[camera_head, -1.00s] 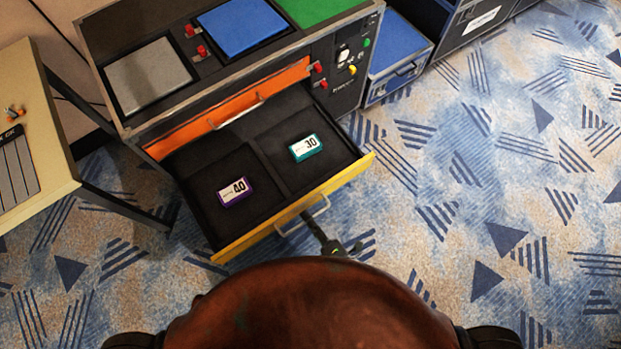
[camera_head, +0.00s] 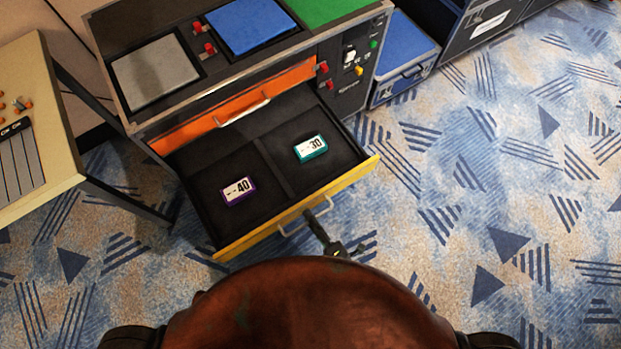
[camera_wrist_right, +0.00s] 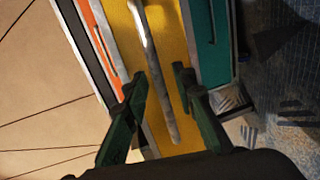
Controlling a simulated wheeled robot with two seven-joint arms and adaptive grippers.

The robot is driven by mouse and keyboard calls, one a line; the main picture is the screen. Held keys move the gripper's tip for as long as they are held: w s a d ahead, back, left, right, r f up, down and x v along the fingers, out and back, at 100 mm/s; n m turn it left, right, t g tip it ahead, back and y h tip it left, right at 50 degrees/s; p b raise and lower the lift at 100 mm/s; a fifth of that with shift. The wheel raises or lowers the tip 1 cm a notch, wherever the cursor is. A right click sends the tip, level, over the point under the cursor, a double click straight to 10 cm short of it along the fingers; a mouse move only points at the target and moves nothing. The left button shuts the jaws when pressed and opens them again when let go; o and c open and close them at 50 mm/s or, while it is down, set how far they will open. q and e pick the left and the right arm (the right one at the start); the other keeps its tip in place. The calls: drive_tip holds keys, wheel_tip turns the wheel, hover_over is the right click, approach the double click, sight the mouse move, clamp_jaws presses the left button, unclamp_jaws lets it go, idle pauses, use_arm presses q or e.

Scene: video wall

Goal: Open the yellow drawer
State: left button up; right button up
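The yellow drawer (camera_head: 350,180) is pulled well out of the cabinet. Its inside shows, with a purple box marked 40 (camera_head: 238,190) and a teal box marked 30 (camera_head: 311,148) in two compartments. Its metal handle (camera_head: 287,231) is on the front face. My right gripper (camera_head: 318,222) is at the right part of this handle. In the right wrist view, the fingers of the right gripper (camera_wrist_right: 160,82) are apart, with the handle bar (camera_wrist_right: 150,45) between them and the yellow front (camera_wrist_right: 172,30) behind. My left gripper is not in view.
An orange drawer (camera_head: 190,132) is shut above the yellow one. The cabinet top has grey (camera_head: 155,72) and blue (camera_head: 250,25) pads. A table (camera_head: 50,150) stands at left, and a blue-topped case (camera_head: 405,50) at right. Patterned carpet at right is clear.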

drive_tip(key=v, duration=1.2)
